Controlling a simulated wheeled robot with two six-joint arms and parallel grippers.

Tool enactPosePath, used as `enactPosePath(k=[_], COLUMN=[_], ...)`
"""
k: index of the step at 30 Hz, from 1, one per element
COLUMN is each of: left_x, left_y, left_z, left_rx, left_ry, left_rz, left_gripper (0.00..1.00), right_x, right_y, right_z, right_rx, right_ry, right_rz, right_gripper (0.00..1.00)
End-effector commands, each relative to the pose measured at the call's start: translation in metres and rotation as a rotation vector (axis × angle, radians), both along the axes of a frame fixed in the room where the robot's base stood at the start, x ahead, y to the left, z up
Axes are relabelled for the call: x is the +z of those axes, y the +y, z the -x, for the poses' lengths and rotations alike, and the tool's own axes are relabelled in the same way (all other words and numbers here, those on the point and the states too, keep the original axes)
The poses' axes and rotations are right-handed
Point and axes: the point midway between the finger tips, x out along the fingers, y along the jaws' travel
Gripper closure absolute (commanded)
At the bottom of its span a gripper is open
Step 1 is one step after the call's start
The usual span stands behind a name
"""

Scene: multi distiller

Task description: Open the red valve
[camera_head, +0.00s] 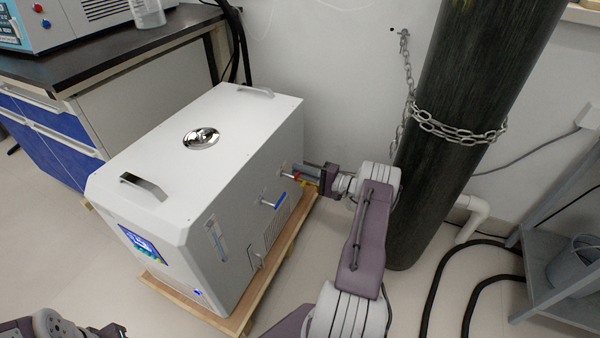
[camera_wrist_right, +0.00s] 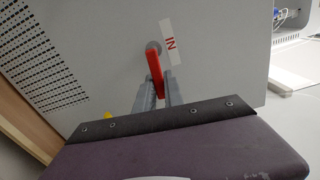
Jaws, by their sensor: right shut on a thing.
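The red valve (camera_wrist_right: 155,75) shows in the right wrist view as a red lever on the white machine's side, next to an "IN" label (camera_wrist_right: 169,43). My right gripper (camera_wrist_right: 157,95) is shut on the red lever, with one finger on each side of it. In the head view my right gripper (camera_head: 316,180) is at the machine's right side, and only a little red shows there. A blue valve (camera_head: 274,200) sits lower and nearer on the same side. My left gripper (camera_head: 108,331) shows partly at the bottom left edge, away from the machine; its jaws are unclear.
The white machine (camera_head: 150,168) stands on a wooden pallet (camera_head: 262,316). A dark gas cylinder (camera_head: 462,90) held by a chain (camera_head: 450,131) stands right of my right arm. A bench (camera_head: 130,48) is at the back left, and a grey shelf (camera_head: 545,262) is at the right.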

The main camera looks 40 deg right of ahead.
Motion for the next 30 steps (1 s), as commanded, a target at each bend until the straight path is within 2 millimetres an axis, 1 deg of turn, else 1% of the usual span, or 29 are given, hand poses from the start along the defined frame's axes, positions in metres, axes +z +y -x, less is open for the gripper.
enactPosePath(k=[9, 25, 26, 27, 28, 30], left_x=[0.0027, 0.0029, 0.0029, 0.0029, 0.0029, 0.0029], left_y=[0.0001, 0.0, 0.0, 0.0, 0.0, 0.0], left_z=[0.0, 0.0, 0.0, 0.0, 0.0, 0.0], left_rx=[0.0, 0.0, 0.0, 0.0, 0.0, 0.0], left_ry=[0.0, 0.0, 0.0, 0.0, 0.0, 0.0], left_rz=[0.0, 0.0, 0.0, 0.0, 0.0, 0.0], left_gripper=[0.64, 0.64, 0.64, 0.64, 0.64, 0.64], right_x=[0.0036, 0.004, 0.004, 0.0041, 0.0041, 0.0042], right_y=[-0.0001, -0.0001, -0.0001, -0.0001, 0.0, -0.0001], right_z=[0.0004, 0.0004, 0.0004, 0.0004, 0.0003, 0.0003], right_rx=[0.0, 0.0, 0.0, 0.0, 0.0, 0.0], right_ry=[-0.046, -0.054, -0.054, -0.054, -0.054, -0.054], right_rz=[0.09, 0.106, 0.106, 0.106, 0.106, 0.106], right_gripper=[1.0, 1.0, 0.79, 0.68, 0.65, 0.65])
